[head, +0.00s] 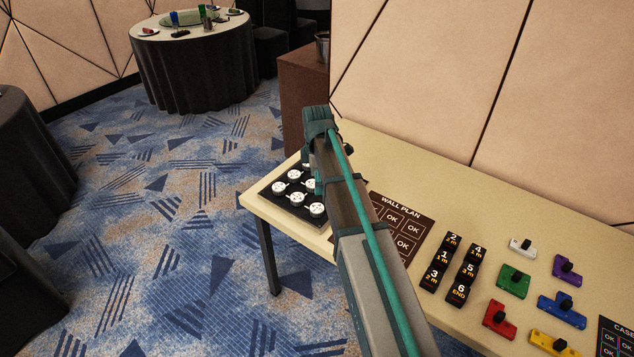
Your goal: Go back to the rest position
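My arm rises from the bottom of the head view and crosses over the beige table (455,200), ending at a dark joint near the upper middle. My gripper cannot be made out; it is hidden behind the arm or outside the view. Whether it holds anything is not shown. Under and left of the arm, a black tray (268,193) holds several round white pieces, partly covered by the arm. The brown WALL PLAN card (424,220) with OK squares lies just right of the arm.
Numbered black blocks (458,268) stand right of the card. Coloured knobbed pieces, including a green one (513,281) and a red one (499,319), lie farther right. A CASE card (616,337) is at the right edge. A panelled wall (480,90) rises behind the table.

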